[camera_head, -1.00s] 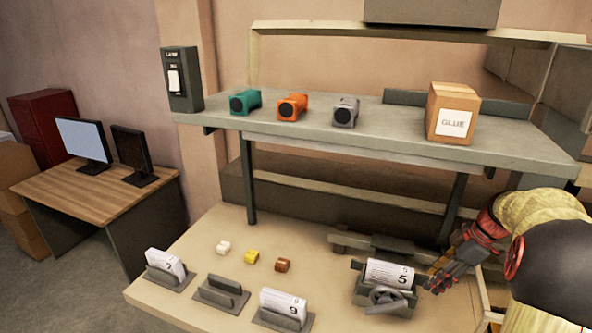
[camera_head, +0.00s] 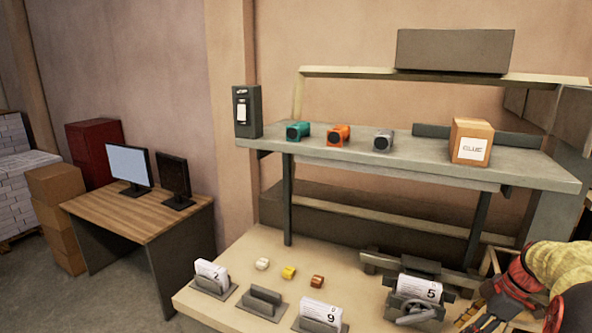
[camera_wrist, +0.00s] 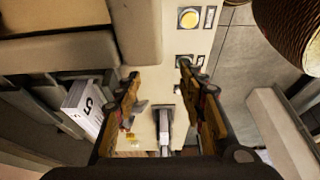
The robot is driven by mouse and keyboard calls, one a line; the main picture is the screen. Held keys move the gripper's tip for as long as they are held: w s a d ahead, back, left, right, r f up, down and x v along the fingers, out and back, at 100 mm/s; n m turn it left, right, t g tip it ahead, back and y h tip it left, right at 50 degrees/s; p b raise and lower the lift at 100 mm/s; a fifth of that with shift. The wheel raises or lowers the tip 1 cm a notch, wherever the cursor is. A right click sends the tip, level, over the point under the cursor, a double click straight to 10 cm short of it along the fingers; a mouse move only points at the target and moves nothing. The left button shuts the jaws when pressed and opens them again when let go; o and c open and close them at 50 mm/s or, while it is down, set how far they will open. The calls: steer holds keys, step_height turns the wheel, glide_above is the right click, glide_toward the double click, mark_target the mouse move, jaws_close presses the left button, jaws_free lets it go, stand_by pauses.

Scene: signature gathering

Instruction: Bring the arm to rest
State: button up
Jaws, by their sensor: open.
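My arm reaches in from the lower right of the head view. My gripper (camera_head: 478,320) is partly cut off at the bottom edge there, to the right of the press-like holder (camera_head: 412,308) with a stack of pages marked 5 (camera_head: 420,288). In the wrist view my gripper (camera_wrist: 160,75) has its two fingers apart with nothing between them. The page stack marked 5 (camera_wrist: 84,102) shows left of the fingers, apart from them.
The table (camera_head: 240,258) bears page holders marked 2 (camera_head: 211,272) and 9 (camera_head: 320,314), an empty-looking holder (camera_head: 262,300) and three small blocks (camera_head: 289,272). A computer desk (camera_head: 135,208) stands left.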

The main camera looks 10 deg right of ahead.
steer(key=s+a+r+m+h+b, duration=0.1)
steer(key=a+r+m, duration=0.15)
steer(key=a, duration=0.75)
steer(key=s+a+r+m+h+b, duration=0.15)
steer(key=a+r, duration=0.25)
steer(key=a, duration=0.6)
steer(key=s+a+f+m+t+h+b, duration=0.1)
steer(key=s+a+m, duration=0.5)
steer(key=s+a, duration=0.6)
steer(key=a+f+t+b, duration=0.1)
steer(key=a+t+b, duration=0.1)
steer(key=a, duration=0.1)
steer(key=shift+m, duration=0.3)
steer(key=shift+o, duration=0.4)
steer(key=shift+d, duration=0.1)
